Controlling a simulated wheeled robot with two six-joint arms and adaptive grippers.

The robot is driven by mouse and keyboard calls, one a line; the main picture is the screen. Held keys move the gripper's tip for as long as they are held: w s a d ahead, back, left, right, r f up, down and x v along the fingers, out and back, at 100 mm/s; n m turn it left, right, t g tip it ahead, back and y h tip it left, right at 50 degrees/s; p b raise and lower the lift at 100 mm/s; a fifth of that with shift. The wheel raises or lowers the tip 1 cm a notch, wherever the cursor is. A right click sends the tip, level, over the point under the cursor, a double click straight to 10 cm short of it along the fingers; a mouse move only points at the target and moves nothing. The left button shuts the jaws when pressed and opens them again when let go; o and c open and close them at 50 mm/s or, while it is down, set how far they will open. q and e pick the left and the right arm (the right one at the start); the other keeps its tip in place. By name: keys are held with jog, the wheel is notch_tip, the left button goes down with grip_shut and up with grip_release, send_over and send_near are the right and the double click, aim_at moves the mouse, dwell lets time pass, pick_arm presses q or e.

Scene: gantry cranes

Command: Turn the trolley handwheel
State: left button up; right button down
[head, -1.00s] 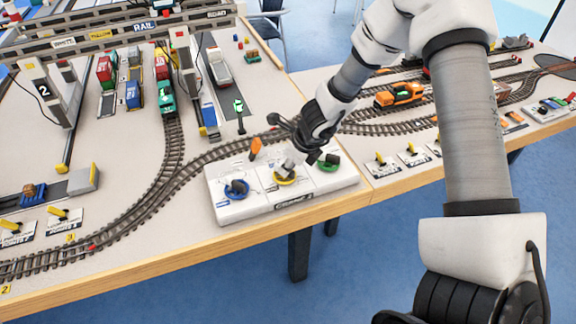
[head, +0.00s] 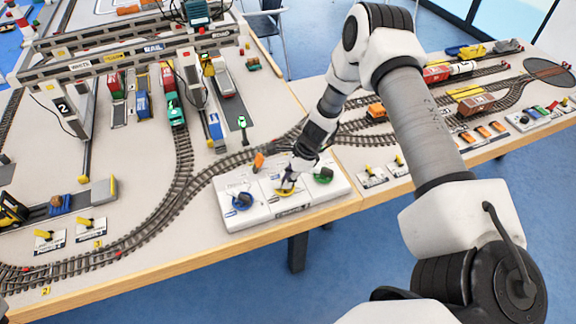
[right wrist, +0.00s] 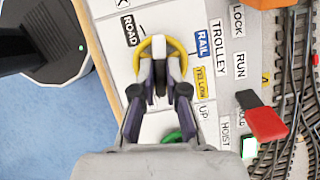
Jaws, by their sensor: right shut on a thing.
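The trolley handwheel (head: 283,193) is a yellow ring on a white control box (head: 262,214) at the table's front edge. It also shows in the right wrist view (right wrist: 142,51), with the labels TROLLEY, ROAD, RAIL and YELLOW around it. My right gripper (head: 288,183) comes down onto it from above. In the right wrist view its fingers (right wrist: 160,72) are shut on the middle of the handwheel and hide its hub. The gantry crane (head: 130,50) stands at the back left.
A blue handwheel (head: 242,201) and a green handwheel (head: 322,175) flank the yellow one on the same box. An orange lever (head: 258,160) stands behind them. A red-ended lever (right wrist: 266,123) is close in the right wrist view. Model tracks curve behind the box.

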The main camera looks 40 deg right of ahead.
jog(key=n+g, duration=0.1)
jog(key=n, duration=0.1)
jog(key=shift+w+n, duration=0.1)
jog(key=shift+n, duration=0.3)
jog(key=shift+w+n+g+y, duration=0.1)
jog(key=shift+n+g+y, duration=0.25)
jog(key=shift+n, duration=0.85)
jog(key=c, duration=1.2)
grip_release()
jog(key=shift+w, duration=0.1)
jog(key=v, duration=1.2)
jog(key=shift+w, duration=0.15)
jog(key=shift+a, duration=0.1)
